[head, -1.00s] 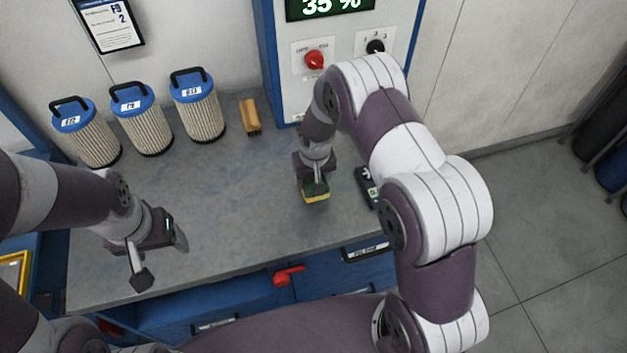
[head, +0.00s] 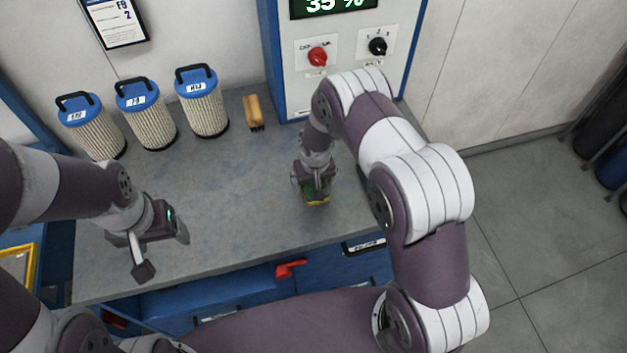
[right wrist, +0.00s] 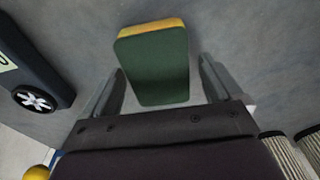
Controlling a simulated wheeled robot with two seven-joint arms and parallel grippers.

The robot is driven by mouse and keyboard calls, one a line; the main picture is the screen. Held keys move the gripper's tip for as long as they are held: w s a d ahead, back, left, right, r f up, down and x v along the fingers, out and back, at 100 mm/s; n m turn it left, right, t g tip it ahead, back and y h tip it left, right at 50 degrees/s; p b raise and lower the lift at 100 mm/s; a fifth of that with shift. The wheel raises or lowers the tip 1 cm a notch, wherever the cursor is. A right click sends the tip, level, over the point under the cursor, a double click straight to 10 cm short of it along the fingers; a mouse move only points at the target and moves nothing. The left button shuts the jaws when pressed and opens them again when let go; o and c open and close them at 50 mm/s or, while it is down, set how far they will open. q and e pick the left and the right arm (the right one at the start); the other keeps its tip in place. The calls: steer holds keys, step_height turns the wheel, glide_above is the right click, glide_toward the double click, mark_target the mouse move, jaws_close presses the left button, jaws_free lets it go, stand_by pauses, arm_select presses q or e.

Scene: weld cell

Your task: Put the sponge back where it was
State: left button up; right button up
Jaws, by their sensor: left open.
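The sponge (head: 317,199), green with a yellow layer, lies on the grey bench top (head: 240,190) near its front right part. My right gripper (head: 316,186) is pointed down right over it and hides part of it. In the right wrist view the sponge (right wrist: 153,65) lies between the two spread fingers of my right gripper (right wrist: 160,90), with a gap showing on both sides. My left gripper (head: 162,252) is open and empty above the front left of the bench.
Several blue-capped filters (head: 147,115) stand along the back left, beside a yellow brush-like block (head: 253,112). A control cabinet (head: 345,50) stands at the back. A dark device with a dial (right wrist: 35,75) lies near the sponge. The bench's middle is clear.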

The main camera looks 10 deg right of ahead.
mark_target(314, 186)
steer(key=shift+r+p, duration=0.3)
steer(key=shift+r, duration=0.05)
steer(key=r+b, duration=0.1)
steer(key=r, duration=0.1)
steer(key=r+b, duration=0.1)
steer(key=r, duration=0.1)
steer(key=r+b, duration=0.1)
steer(key=r, duration=0.1)
steer(key=shift+s+r, duration=0.3)
steer(key=shift+s, duration=0.1)
steer(key=s+d+r+b, duration=0.1)
steer(key=s+d+r, duration=0.2)
steer(key=s+r, duration=0.65)
steer(key=s+d+r, duration=0.1)
steer(key=s+r, duration=0.2)
steer(key=s, duration=0.6)
step_height(314, 186, down, 4)
steer(key=b, duration=0.4)
steer(key=shift+d, duration=0.15)
steer(key=shift+w, duration=0.1)
